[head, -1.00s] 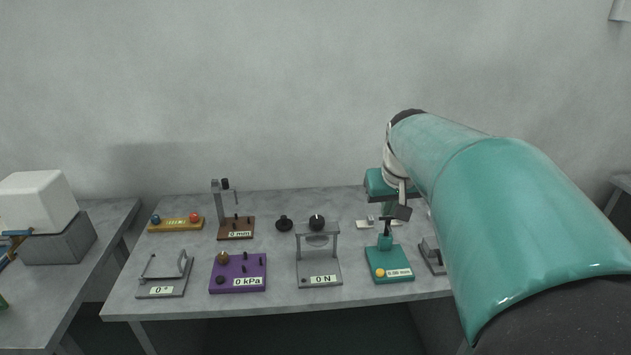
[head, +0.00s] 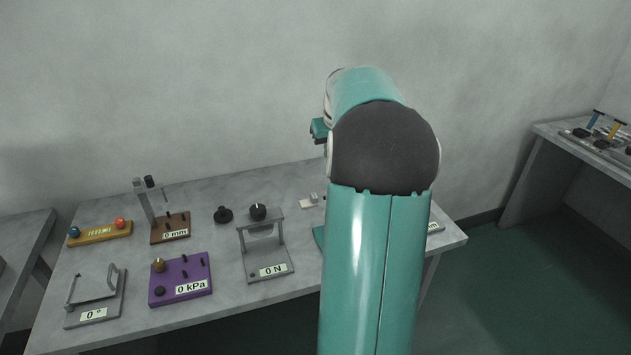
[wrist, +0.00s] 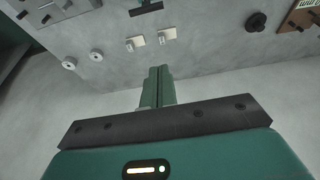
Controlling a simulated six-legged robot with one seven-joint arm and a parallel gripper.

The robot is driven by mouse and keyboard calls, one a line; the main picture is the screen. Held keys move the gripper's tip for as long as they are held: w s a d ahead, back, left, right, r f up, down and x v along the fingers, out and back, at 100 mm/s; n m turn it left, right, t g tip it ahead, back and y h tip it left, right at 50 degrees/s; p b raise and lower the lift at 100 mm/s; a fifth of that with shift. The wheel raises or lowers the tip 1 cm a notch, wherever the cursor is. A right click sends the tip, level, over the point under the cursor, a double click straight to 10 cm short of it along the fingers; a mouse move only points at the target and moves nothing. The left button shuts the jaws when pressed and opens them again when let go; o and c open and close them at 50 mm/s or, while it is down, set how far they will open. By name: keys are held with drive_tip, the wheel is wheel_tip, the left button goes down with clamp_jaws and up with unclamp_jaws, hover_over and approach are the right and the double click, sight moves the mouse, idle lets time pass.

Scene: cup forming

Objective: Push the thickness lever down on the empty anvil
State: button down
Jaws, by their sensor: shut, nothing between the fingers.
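In the head view the fingers are hidden behind my arm.
Small white plates with blocks (wrist: 135,43) lie past my fingertips. White round pieces (wrist: 68,63) sit to the left. The force stand (head: 266,250), purple pressure base (head: 180,279) and black knob (head: 223,215) stand left of my arm. Another table (head: 590,160) is at the right.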

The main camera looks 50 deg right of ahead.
wheel_tip(320, 180, down, 12)
drive_tip(key=s, duration=0.1)
drive_tip(key=shift+d+r, duration=0.2)
drive_tip(key=shift+r, duration=0.05)
idle(0.8)
drive_tip(key=shift+s, duration=0.1)
drive_tip(key=shift+s+a+t, duration=0.1)
drive_tip(key=shift+s+t, duration=0.05)
drive_tip(key=shift+t, duration=0.15)
